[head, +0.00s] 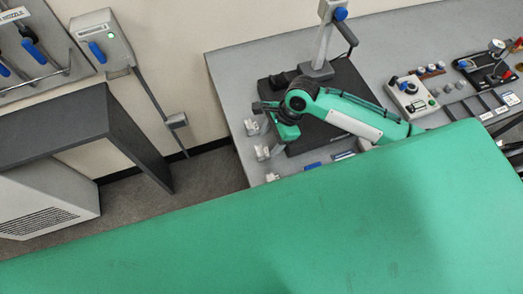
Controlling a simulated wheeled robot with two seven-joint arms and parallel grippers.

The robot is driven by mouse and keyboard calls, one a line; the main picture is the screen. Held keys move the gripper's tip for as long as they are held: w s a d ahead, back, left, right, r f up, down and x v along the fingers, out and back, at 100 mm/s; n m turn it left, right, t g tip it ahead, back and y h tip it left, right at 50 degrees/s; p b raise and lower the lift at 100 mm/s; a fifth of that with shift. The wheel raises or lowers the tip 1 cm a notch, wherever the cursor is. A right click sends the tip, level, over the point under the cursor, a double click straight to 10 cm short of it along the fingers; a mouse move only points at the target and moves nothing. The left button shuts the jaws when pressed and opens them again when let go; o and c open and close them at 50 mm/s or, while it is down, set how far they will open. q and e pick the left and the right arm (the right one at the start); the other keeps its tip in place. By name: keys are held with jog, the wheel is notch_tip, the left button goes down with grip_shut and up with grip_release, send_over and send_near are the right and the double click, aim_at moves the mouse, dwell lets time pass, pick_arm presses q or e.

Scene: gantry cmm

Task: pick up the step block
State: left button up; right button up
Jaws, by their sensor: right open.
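Small light-grey metal pieces lie along the left edge of the grey bench. One of them, with a stepped outline, looks like the step block (263,152); a similar piece (252,127) lies just behind it. They are too small to tell apart surely. My right gripper (263,107) is at the end of the green arm reaching in from the right. It is open, above the left edge of the dark plate, close to the rear grey piece and apart from the step block. Its fingertips are small and dark. My left gripper is not in view.
A dark plate (345,85) carries a grey upright stand (325,42) behind my arm. A control box (412,96) and gauges stand to the right on the grey bench (235,75). A dark-topped table (55,120) is at left. Green surface hides the bench's front.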

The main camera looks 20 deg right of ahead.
aim_at(261, 150)
jog(key=shift+a+f, duration=0.3)
jog(key=shift+f, duration=0.3)
jog(key=shift+a+f+p, duration=0.2)
jog(key=shift+f+p, duration=0.05)
jog(key=shift+p, duration=0.05)
jog(key=p+x, duration=0.1)
jog(key=x, duration=0.2)
jog(key=shift+a+f, duration=0.2)
jog(key=shift+a, duration=0.05)
jog(key=shift+a+f, duration=0.15)
jog(key=shift+f, duration=0.3)
jog(key=c, duration=1.2)
jog(key=shift+o, duration=0.2)
jog(key=shift+r, duration=0.15)
